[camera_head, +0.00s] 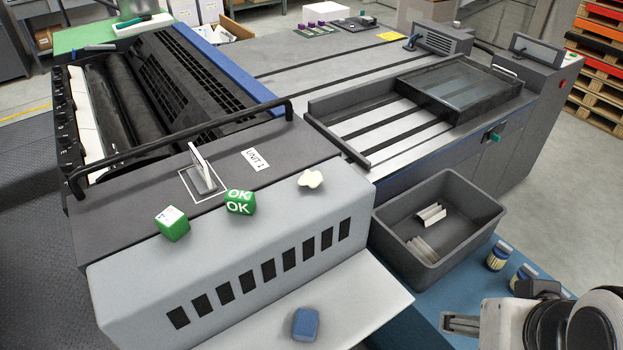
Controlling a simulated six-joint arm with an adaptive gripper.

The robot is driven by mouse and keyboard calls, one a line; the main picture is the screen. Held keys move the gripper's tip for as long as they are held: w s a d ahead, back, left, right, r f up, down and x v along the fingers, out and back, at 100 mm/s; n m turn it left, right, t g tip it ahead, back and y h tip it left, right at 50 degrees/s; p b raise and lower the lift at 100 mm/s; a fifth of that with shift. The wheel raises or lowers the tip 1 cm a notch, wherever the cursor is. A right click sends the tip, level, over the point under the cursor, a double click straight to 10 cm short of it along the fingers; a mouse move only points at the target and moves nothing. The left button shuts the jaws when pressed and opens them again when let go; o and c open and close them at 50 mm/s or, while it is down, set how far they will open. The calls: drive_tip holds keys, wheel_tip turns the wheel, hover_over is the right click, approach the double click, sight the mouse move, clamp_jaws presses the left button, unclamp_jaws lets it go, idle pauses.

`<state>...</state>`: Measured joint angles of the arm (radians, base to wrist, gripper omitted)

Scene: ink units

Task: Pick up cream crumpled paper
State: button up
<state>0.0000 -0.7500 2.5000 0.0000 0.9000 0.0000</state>
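The cream crumpled paper (311,178) is a small pale lump on the top of the grey press unit, close to its front right edge. It lies to the right of a green "OK" cube (240,202). My gripper (460,323) shows only in part at the bottom right, in front of my arm, over the blue surface. It is well to the right of and nearer than the paper, and apart from it. Its fingers are too small and partly hidden to tell their opening.
A blue block (305,324) lies on the lower ledge. A grey bin (384,222) stands between paper and gripper; small jars (498,256) are beside it. A black rail (180,136) runs behind.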

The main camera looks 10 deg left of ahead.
drive_tip(key=shift+a, duration=0.1)
drive_tip(key=w+a+f+n, duration=0.2)
drive_tip(key=w+a+n, duration=0.5)
drive_tip(key=a+n, duration=0.2)
drive_tip(key=w+a+f+n+h, duration=0.1)
drive_tip(key=w+a+f+n, duration=0.1)
drive_tip(key=w+a+n, duration=0.6)
drive_tip(key=w+a+f+n+t+h, duration=0.1)
drive_tip(key=w+a+f+n, duration=0.1)
drive_tip(key=w+a+n, duration=0.5)
drive_tip(key=shift+w+a+f+n, duration=0.15)
drive_tip(key=shift+a+n, duration=0.5)
drive_tip(key=shift+a, duration=0.45)
drive_tip(key=shift+w+a+n, duration=0.1)
drive_tip(key=shift+a+n, duration=0.55)
drive_tip(key=shift+a, duration=0.4)
drive_tip(key=w+r+n, duration=0.1)
drive_tip(key=w+a+r+n+t, duration=0.1)
drive_tip(key=w+n, duration=0.1)
drive_tip(key=w+a+r+n+t, duration=0.1)
drive_tip(key=n, duration=0.1)
drive_tip(key=shift+w+a+r, duration=0.15)
drive_tip(key=shift+w+r, duration=0.1)
drive_tip(key=shift+r, duration=0.15)
drive_tip(key=shift+w+r+n, duration=0.1)
drive_tip(key=shift+r+n, duration=0.05)
drive_tip(key=shift+n, duration=0.95)
